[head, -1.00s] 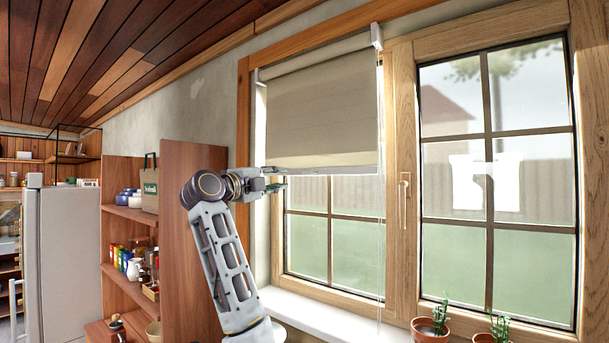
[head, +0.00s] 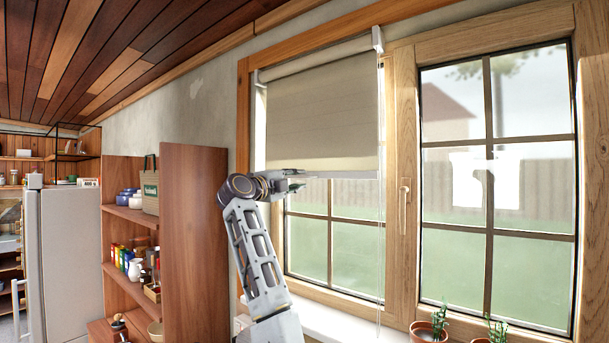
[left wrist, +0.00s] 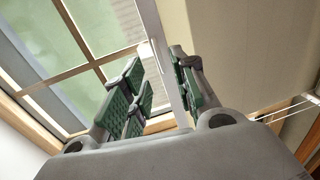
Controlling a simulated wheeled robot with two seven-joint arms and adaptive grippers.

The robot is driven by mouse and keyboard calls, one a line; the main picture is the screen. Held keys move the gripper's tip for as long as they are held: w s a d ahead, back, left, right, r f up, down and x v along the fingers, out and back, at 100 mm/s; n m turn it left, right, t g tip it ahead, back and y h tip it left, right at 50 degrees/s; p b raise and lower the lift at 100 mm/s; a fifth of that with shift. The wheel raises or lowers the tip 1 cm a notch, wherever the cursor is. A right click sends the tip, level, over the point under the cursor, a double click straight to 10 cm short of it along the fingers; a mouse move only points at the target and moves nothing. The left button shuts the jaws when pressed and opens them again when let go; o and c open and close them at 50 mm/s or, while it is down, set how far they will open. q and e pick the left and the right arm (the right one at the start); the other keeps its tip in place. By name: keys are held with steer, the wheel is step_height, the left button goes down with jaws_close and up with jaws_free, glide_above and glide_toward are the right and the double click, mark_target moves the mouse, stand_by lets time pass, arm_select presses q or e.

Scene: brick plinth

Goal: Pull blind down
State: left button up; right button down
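The beige blind (head: 325,115) hangs from a roller and covers the upper part of the left window. Its bottom bar (head: 345,174) sits above the middle of the panes. My left gripper (head: 292,181) is at the left part of that bar. In the left wrist view, the bar (left wrist: 168,65) runs between the two green-padded fingers of the left gripper (left wrist: 162,95). The fingers are apart, with a visible gap between the left finger and the bar. The right finger looks close to the bar; contact cannot be told. My right gripper is out of view.
A thin cord (head: 380,250) hangs at the blind's right side. A window handle (head: 404,205) is on the frame to its right. Potted plants (head: 430,328) stand below the right window. A wooden shelf unit (head: 193,240) stands left of my arm.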

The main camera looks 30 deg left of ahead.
arm_select(q)
steer(key=shift+w+d+r+p, duration=0.15)
steer(key=shift+w+p, duration=0.3)
steer(key=shift+w, duration=0.85)
steer(key=shift+w+d+r+p, duration=0.15)
steer(key=shift+w+p, duration=0.3)
steer(key=shift+w, duration=0.85)
steer(key=shift+a, duration=0.1)
jaws_close()
